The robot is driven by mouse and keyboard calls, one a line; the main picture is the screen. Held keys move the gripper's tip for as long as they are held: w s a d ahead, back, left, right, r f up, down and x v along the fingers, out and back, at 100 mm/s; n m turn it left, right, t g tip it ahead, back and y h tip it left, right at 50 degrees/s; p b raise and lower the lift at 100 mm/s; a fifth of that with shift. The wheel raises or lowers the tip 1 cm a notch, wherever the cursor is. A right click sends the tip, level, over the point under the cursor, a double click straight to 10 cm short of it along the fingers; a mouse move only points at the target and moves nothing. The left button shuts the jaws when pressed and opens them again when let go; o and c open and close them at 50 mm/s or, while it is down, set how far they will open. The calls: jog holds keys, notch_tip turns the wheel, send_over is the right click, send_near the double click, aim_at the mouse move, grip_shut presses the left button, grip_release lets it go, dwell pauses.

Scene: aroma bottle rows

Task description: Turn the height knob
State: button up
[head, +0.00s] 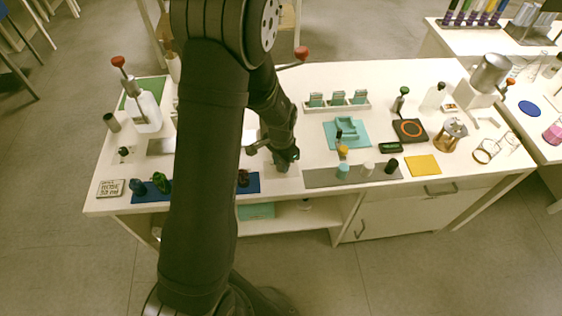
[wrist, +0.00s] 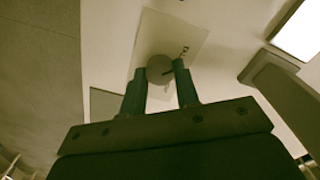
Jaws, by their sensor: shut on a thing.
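In the wrist view, the height knob (wrist: 159,77) is a round, dull grey-brown disc on a pale rectangular plate (wrist: 172,30) with small dark marks beside the knob. My gripper (wrist: 160,68) has one finger on each side of the knob and is shut on it. In the head view my gripper (head: 287,161) points down at the front middle of the white table, and a corner of the pale plate (head: 291,171) shows beneath it. The knob itself is hidden there by the gripper.
A grey mat (head: 322,178) with small bottles lies right of my gripper. A blue strip (head: 250,188) with a dark item lies to its left. A teal tray (head: 357,140) and a white rack (head: 361,104) of teal-labelled items stand behind to the right. My arm hides part of the table.

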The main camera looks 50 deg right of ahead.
jog(key=o, duration=1)
jog(key=shift+c, duration=0.2)
notch_tip(320, 180, up, 18)
jog(key=shift+f, duration=0.25)
notch_tip(320, 180, down, 18)
jog(key=shift+r, duration=0.25)
dwell(0.3)
